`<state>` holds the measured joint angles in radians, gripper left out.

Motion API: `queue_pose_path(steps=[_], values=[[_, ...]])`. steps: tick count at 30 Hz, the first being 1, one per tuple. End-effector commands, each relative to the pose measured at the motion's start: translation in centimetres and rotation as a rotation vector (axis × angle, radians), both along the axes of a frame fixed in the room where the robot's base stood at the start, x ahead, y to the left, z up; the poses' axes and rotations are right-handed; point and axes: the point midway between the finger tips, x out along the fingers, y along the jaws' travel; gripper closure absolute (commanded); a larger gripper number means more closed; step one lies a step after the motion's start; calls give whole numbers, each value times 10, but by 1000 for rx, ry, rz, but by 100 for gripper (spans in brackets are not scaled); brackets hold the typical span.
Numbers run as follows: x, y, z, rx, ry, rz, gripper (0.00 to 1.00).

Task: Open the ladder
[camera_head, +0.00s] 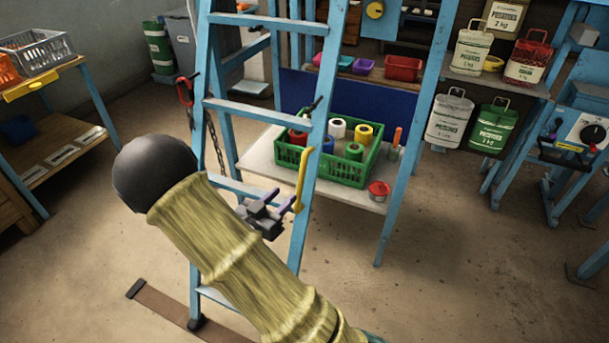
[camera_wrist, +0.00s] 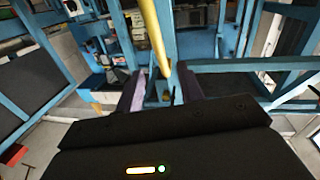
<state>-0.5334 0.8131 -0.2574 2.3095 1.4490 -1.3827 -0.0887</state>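The blue ladder (camera_head: 311,150) stands upright in the middle of the head view, with several rungs between its two rails. A yellow bar (camera_head: 299,180) with a bent lower end runs along its right rail. My gripper (camera_head: 277,204) is in front of the ladder, close to the lower part of this bar. In the wrist view my gripper (camera_wrist: 162,82) has its two purple fingers apart, and the yellow bar (camera_wrist: 152,35) reaches down toward the gap between them. I cannot tell whether they touch. The ladder's far side is partly hidden by its front.
A green crate (camera_head: 343,171) of coloured rolls and a red tin (camera_head: 378,190) sit on a low white board behind the ladder. A side table (camera_head: 85,90) stands left, sack shelves (camera_head: 480,80) right. A brown strip (camera_head: 165,308) lies on the floor. Floor at right front is clear.

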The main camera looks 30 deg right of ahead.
Motion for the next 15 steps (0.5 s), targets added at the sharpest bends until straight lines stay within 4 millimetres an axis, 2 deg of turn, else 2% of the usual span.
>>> queue_pose_path(steps=[3, 15], values=[[10, -20, -1, 0, -1, -5, 62], [42, -82, 0, 0, -1, -3, 62]])
